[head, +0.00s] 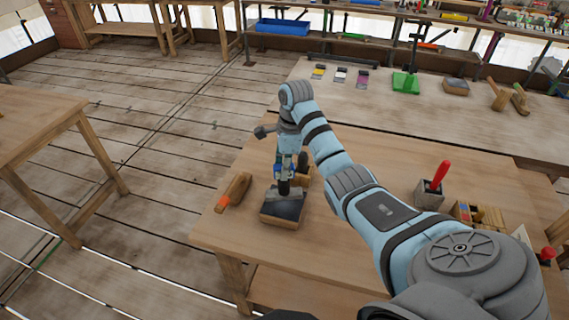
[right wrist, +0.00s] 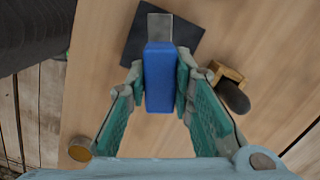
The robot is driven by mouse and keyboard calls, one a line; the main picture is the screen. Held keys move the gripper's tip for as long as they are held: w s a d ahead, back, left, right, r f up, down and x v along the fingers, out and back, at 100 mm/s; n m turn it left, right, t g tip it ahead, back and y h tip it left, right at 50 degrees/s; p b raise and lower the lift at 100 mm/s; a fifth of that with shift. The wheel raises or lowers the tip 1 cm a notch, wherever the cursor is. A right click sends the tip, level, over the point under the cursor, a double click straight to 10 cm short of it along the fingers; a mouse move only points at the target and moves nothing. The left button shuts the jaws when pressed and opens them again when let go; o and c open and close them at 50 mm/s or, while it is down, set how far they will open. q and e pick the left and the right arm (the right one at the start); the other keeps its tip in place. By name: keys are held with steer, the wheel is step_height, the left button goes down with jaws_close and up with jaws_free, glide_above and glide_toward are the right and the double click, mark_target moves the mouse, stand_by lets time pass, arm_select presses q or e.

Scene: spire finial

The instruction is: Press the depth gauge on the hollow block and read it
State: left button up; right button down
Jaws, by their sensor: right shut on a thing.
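My right gripper (head: 284,180) is shut on a blue-bodied tool with a flat grey metal end, which I take to be the depth gauge (right wrist: 159,78). In the right wrist view the blue body sits between the two fingers (right wrist: 160,92). Its grey end overlaps a dark square top. In the head view this is a wooden block with a dark top (head: 288,209) right below the gripper. I cannot tell whether the gauge touches it, and no hollow shows in it. The gauge's reading is not visible. My left gripper is out of view.
A wooden tool with an orange end (head: 233,191) lies left of the block. A wooden piece with a dark rounded part (right wrist: 232,90) is close to the right. A grey holder with a red-handled tool (head: 428,194) stands further right. The table front is clear.

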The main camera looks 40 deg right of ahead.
steer(key=shift+w+f, duration=0.1)
steer(key=shift+f, duration=0.2)
steer(key=shift+d+r, duration=0.1)
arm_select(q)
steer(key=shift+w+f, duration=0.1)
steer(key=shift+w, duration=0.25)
arm_select(e)
steer(key=shift+r, duration=0.1)
